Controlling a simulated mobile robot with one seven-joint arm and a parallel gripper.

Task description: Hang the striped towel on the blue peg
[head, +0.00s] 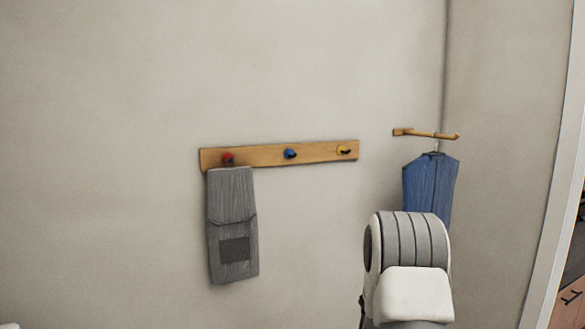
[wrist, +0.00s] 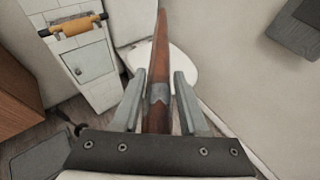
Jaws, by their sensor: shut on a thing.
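The blue peg (head: 290,154) is the middle one on a wooden rail (head: 325,152) on the wall in the head view, and nothing hangs on it. In the wrist view my gripper (wrist: 160,78) is shut on a long reddish-brown thing with a grey band, seen nearly edge-on. I take it for the striped towel (wrist: 160,50); its full face does not show. My gripper and the towel are not visible in the head view, where only my arm shows at the lower right.
A grey cloth (head: 232,215) hangs from the red peg (head: 227,157). A blue garment (head: 425,185) hangs from a wooden arm (head: 425,134) at the right. A white toilet (wrist: 190,85) and a tiled block (wrist: 82,65) lie below my gripper.

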